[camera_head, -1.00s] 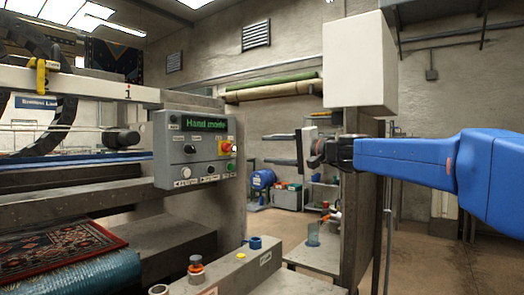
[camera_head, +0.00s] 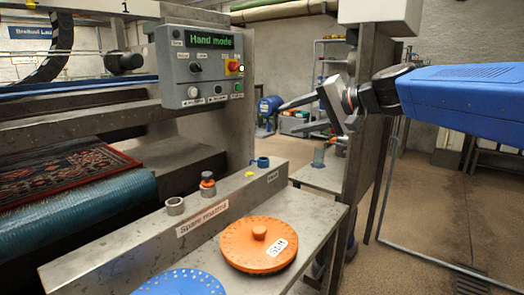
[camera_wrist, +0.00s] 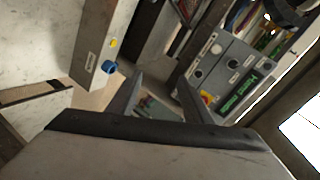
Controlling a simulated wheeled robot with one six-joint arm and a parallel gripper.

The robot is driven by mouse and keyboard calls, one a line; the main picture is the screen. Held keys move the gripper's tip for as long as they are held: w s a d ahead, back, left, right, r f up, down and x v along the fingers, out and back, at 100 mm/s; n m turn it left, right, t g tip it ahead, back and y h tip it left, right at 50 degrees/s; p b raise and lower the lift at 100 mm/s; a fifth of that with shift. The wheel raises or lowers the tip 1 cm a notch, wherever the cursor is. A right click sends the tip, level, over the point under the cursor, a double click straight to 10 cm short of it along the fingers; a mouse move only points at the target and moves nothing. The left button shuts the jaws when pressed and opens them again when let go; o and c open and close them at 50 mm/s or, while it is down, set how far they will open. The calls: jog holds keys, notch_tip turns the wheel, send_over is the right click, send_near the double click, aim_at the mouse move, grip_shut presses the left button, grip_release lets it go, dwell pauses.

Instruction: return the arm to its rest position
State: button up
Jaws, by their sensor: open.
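My gripper (camera_head: 292,117) is at the end of my blue arm (camera_head: 460,98), on the right of the head view. It points left toward the control panel (camera_head: 205,66). Its two fingers are apart with nothing between them. In the wrist view my gripper (camera_wrist: 158,92) also shows two spread, empty fingers. Beyond them are the tilted control panel (camera_wrist: 222,78) and a blue cap (camera_wrist: 108,67) on a grey ledge. The panel display reads "Hand mode". The gripper touches nothing that I can see.
A grey post (camera_head: 362,165) stands beside my arm. Below lie an orange disc (camera_head: 259,243) and a blue disc (camera_head: 180,283) on a metal bench. A patterned rug (camera_head: 60,172) lies on the machine at left. Open floor (camera_head: 430,205) is at right.

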jog(key=s+d+f+n+g+h, duration=0.1)
jog(key=s+d+f+h, duration=0.2)
jog(key=s+d+f, duration=0.3)
jog(key=s+d+f+n+g+h, duration=0.1)
jog(key=s+d+f+h, duration=0.3)
jog(key=s+f, duration=1)
jog(key=s+d+f+n+g+h, duration=0.1)
jog(key=s+d+f+h, duration=0.2)
jog(key=s+d+f, duration=0.6)
notch_tip(320, 180, down, 4)
jog(key=shift+s+d+n+g+h, duration=0.3)
jog(key=shift+s+d+g+h, duration=0.1)
jog(key=shift+s, duration=0.35)
